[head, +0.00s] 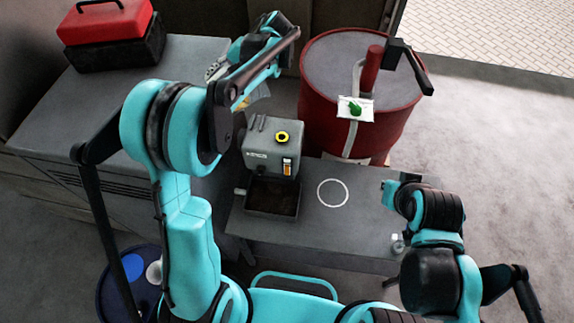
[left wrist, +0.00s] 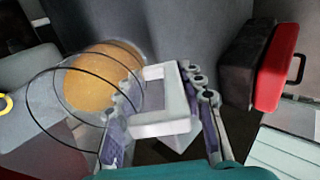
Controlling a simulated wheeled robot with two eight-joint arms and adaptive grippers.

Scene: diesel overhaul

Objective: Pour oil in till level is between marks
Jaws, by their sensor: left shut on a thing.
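The grey engine unit (head: 271,150) stands on the bench, with a yellow-ringed filler opening (head: 283,136) on top. The ring also shows at the left edge of the left wrist view (left wrist: 5,103). A small sight gauge (head: 287,166) on its front shows amber; its level and marks are too small to read. My left gripper (left wrist: 162,128) is shut on the pale handle (left wrist: 160,125) of a clear jug with amber oil (left wrist: 98,80). The jug is behind the filler in the head view, largely hidden by my arm. My right gripper (head: 388,190) is over the bench's right side; its fingers are unclear.
A dark tray (head: 262,209) sits before the engine unit. A white circle (head: 333,193) marks clear bench space. A red drum (head: 320,112) with a pump stands behind right. A red and black toolbox (head: 110,22) is on the left cabinet. A small clear object (head: 398,243) is near the bench's right end.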

